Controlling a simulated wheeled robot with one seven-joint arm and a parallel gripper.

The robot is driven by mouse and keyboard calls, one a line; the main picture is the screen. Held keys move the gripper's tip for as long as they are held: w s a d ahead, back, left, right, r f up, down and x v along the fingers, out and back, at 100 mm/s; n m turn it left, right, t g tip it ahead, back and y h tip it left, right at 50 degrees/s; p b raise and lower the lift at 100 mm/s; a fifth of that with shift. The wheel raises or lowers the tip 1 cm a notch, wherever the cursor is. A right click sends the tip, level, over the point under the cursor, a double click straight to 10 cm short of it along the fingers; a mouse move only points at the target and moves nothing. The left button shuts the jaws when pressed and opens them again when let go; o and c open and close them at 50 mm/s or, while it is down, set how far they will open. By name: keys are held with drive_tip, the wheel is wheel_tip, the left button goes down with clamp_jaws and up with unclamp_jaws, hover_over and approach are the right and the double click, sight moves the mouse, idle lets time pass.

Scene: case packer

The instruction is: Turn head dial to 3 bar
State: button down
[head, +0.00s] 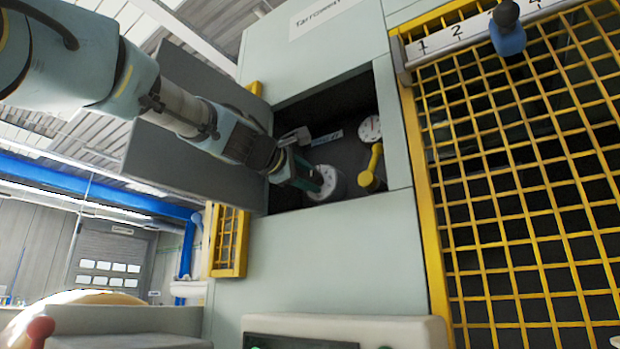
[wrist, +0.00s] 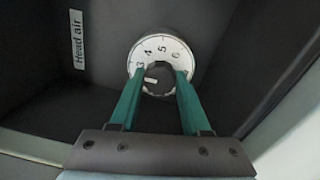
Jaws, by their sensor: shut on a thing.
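The head dial (wrist: 142,60) is a white ring with black numerals around a dark central knob (wrist: 160,78), inside an open recess beside a "Head air" label (wrist: 77,39). Numerals 3, 4, 5 and 6 show; the lower part of the ring is partly hidden by my fingers. The knob's white pointer mark points left, a little below the 3. My gripper (wrist: 158,88) has its two green fingers closed on either side of the knob. In the head view the dial (head: 328,184) shows at the tip of my gripper (head: 308,178).
A round white gauge (head: 370,128) and a yellow lever (head: 373,165) sit close right of the dial. An open grey door (head: 165,165) stands left of the recess, behind my arm. Yellow mesh guarding (head: 470,200) and a numbered scale with a blue slider (head: 509,38) are at right.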

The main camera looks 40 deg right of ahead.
drive_tip(key=shift+c, duration=1.8)
unclamp_jaws()
drive_tip(key=b+v, duration=0.5)
drive_tip(key=v, duration=0.5)
drive_tip(key=shift+a, duration=0.45)
